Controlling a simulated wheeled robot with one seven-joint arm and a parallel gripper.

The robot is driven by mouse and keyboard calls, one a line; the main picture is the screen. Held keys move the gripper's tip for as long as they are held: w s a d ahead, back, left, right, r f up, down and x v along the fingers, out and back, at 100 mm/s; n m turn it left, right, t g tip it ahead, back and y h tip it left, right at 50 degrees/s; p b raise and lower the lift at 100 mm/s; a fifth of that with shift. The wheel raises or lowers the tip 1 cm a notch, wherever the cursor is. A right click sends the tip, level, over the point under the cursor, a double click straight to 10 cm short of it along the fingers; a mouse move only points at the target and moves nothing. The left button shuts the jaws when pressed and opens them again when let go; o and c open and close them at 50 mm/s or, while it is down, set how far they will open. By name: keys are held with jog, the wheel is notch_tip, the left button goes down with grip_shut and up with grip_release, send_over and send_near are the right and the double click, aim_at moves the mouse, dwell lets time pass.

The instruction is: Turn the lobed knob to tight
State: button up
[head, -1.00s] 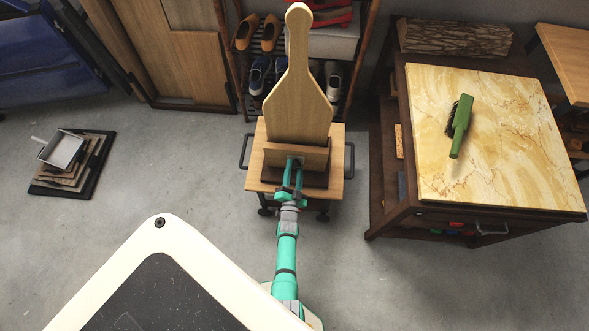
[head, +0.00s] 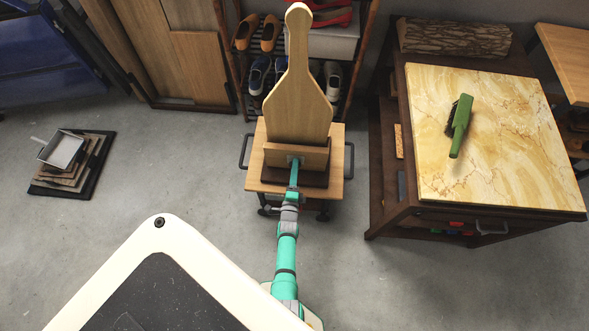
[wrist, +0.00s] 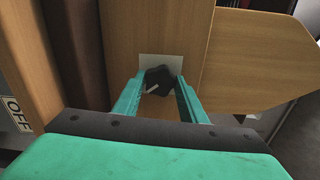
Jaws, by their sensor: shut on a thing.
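The lobed knob (wrist: 158,76) is dark, with a white pointer line, and sits on a pale square plate (wrist: 147,61) on a wooden block. In the wrist view, my gripper (wrist: 159,84) has a teal finger on each side of the knob and is shut on it. The pointer slants from lower left to upper right in that picture. In the head view, my gripper (head: 294,164) reaches the front of the wooden block (head: 312,157), its fingers seen edge-on. The knob is hidden there. I cannot read any tight mark.
A paddle-shaped wooden board (head: 297,90) stands upright behind the block on a small wooden cart (head: 336,185) with side handles. A marble-topped table (head: 500,150) with a green brush (head: 461,127) stands to the right. An "OFF" label (wrist: 17,113) shows in the wrist view.

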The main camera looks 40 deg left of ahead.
jog(key=shift+m, duration=2.3)
jog(key=o, duration=1.1)
jog(key=shift+c, duration=0.2)
jog(key=shift+s, duration=0.1)
jog(key=v, duration=1)
jog(key=shift+s+d, duration=0.25)
jog(key=shift+f, duration=0.1)
